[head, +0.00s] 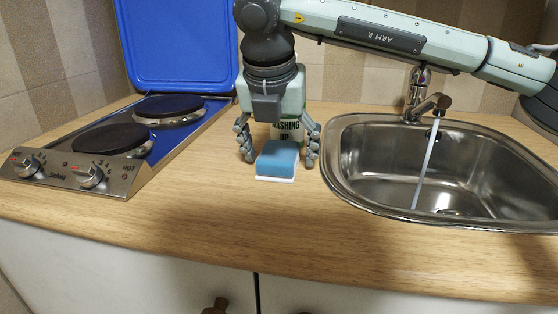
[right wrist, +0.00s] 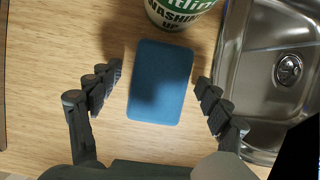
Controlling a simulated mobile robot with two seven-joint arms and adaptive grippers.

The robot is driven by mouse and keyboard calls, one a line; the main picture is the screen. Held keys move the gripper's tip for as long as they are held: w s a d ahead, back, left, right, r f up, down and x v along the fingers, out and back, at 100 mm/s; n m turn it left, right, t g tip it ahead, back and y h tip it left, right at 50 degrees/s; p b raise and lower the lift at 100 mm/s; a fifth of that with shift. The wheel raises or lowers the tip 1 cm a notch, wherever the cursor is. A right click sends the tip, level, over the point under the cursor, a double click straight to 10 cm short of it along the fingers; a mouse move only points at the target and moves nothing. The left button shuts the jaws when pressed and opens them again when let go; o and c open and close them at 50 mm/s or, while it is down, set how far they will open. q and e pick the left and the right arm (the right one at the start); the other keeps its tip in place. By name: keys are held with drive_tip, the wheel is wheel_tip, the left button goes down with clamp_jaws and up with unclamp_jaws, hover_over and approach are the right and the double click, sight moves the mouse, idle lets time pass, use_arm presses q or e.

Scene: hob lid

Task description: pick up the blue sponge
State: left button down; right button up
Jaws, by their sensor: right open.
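The blue sponge (head: 277,158) has a white underside and lies on the wooden worktop between the hob and the sink. My right gripper (head: 278,156) points down over it, open, with one finger on each side of the sponge. In the right wrist view the sponge (right wrist: 160,82) lies between and a little beyond the fingertips of my right gripper (right wrist: 156,83), with a gap on both sides. My left gripper is not in view.
A washing-up container (head: 290,131) stands right behind the sponge, partly hidden by my gripper. The hob (head: 125,135) with its raised blue lid (head: 178,45) is at left. The steel sink (head: 345,165) is at right, with water running from the tap (head: 428,103). The front worktop is clear.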

sight(274, 146)
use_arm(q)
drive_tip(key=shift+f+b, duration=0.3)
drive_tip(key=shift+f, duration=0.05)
use_arm(e)
drive_tip(key=shift+f, duration=0.15)
drive_tip(key=c, duration=1.1)
drive_tip(key=shift+o, duration=0.2)
drive_tip(key=shift+r+p, duration=0.5)
drive_tip(key=shift+p, duration=0.3)
drive_tip(key=r, duration=0.2)
drive_tip(key=a+r+b, duration=0.1)
drive_tip(key=r, duration=0.1)
drive_tip(key=shift+s+a+r, duration=0.1)
drive_tip(key=shift+s, duration=0.05)
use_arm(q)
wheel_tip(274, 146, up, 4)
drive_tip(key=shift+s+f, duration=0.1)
use_arm(e)
drive_tip(key=s+a+r, duration=0.2)
drive_tip(key=a+r, duration=0.4)
drive_tip(key=a, duration=0.4)
drive_tip(key=shift+s+r, duration=0.15)
drive_tip(key=shift+s, duration=0.25)
